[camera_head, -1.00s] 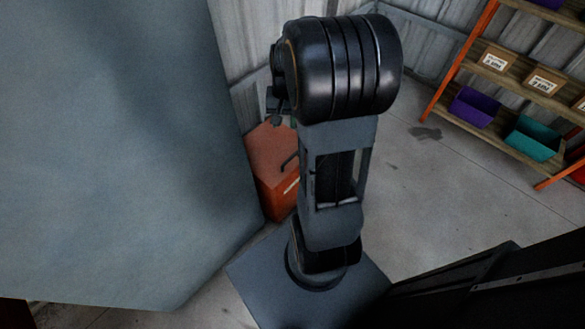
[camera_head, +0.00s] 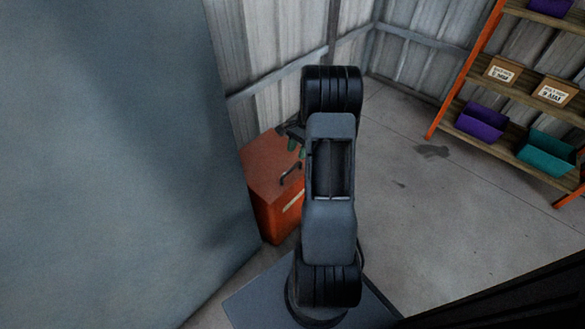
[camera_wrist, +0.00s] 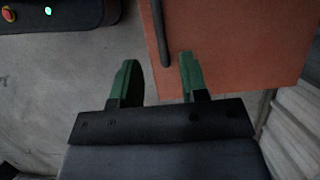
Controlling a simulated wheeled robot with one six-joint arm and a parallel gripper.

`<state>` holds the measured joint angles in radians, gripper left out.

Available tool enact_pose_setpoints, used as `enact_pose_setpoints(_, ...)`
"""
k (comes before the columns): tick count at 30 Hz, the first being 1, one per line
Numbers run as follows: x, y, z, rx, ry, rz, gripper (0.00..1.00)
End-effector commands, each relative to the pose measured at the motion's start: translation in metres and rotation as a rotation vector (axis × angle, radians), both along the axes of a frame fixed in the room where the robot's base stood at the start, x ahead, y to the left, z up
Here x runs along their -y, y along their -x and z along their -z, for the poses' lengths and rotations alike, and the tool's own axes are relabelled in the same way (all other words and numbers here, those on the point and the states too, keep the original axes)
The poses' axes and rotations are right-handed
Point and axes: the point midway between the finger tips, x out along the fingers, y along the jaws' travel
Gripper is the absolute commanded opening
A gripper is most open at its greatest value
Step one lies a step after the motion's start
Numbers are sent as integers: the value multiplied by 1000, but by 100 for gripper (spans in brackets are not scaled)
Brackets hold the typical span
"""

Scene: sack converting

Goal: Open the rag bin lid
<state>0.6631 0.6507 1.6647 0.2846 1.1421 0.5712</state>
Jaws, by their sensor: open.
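The rag bin is an orange box (camera_head: 275,205) with an orange-brown lid (camera_head: 262,160), which lies flat and closed. A dark bar handle (camera_head: 291,174) stands at the lid's right edge. In the wrist view the lid (camera_wrist: 240,40) fills the upper right and the handle (camera_wrist: 159,30) runs along its left edge. My gripper (camera_wrist: 156,60) is open and empty, with green fingers. The handle's lower end appears between the fingertips; I cannot tell the depth gap. In the head view my gripper (camera_head: 296,146) is over the lid, just behind the handle, partly hidden by my arm.
A big grey-blue surface (camera_head: 110,150) fills the left, close beside the bin. A corrugated wall (camera_head: 270,50) stands behind the bin. A shelf rack (camera_head: 510,85) with purple and teal bins and cardboard boxes is at the right. The floor (camera_head: 430,215) between is clear.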

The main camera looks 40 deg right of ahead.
Motion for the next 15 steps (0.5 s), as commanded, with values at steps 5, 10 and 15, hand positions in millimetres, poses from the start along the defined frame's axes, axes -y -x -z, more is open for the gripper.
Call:
enact_pose_setpoints(5,-13,2,32,0,-1,-2,40)
enact_pose_setpoints(10,-20,3,50,1,0,-3,40)
enact_pose_setpoints(15,-24,4,59,1,1,-3,40)
